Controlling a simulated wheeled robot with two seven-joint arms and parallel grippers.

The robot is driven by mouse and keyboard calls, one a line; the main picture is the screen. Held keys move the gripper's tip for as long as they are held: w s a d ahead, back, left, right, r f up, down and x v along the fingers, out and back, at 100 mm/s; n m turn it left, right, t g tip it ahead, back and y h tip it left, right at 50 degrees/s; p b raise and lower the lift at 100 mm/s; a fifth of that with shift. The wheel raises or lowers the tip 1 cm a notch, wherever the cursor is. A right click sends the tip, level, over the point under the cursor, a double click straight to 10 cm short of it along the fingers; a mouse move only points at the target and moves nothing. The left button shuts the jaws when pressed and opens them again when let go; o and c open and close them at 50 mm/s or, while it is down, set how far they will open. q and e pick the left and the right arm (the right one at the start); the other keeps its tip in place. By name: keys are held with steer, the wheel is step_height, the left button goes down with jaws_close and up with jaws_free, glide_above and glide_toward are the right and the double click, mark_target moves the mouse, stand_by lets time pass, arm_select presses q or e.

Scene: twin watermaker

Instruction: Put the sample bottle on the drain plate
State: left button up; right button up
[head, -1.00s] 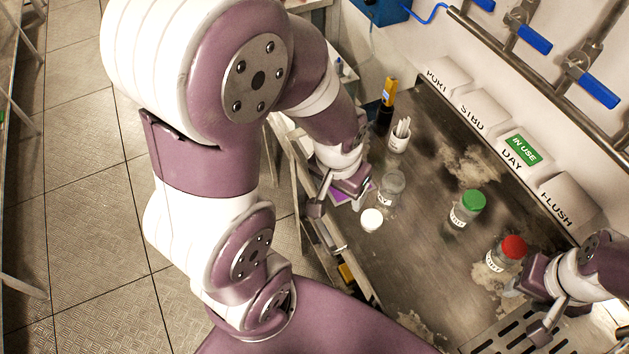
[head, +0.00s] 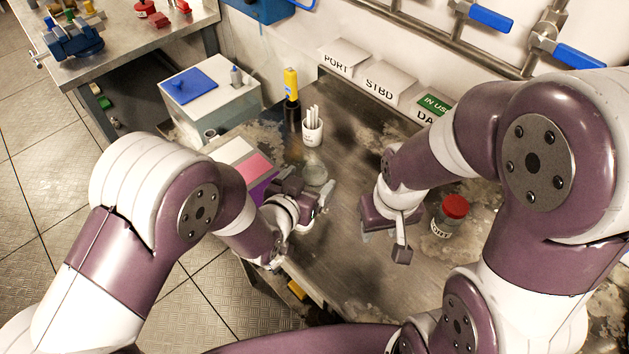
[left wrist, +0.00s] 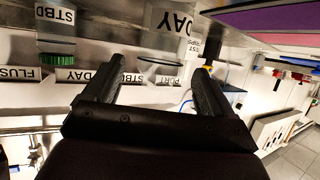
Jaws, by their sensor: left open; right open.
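A clear, lidless glass jar (head: 315,173) stands on the steel bench in the head view. My left gripper (head: 318,200) is low in front of it, open. In the left wrist view, upside down, a jar labelled DAY (left wrist: 168,45) appears between the open fingers (left wrist: 160,85); contact cannot be told. A jar labelled STBD with a green lid (left wrist: 57,59) is to its left there. A red-capped bottle (head: 440,228) stands right of my right gripper (head: 383,240), which is open and empty. I cannot tell which is the sample bottle. The drain plate is not visible.
A white cup of strips (head: 312,132) and a yellow-and-black tool (head: 291,95) stand behind the clear jar. A pink-and-purple box (head: 255,168) is left of it. Labelled blocks (head: 342,60) line the wall. My right arm covers much of the bench's right side.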

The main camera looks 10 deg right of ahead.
arm_select(q)
steer(key=x, duration=0.4)
steer(key=shift+r, duration=0.1)
steer(key=c, duration=1.1)
steer(key=shift+r, duration=0.15)
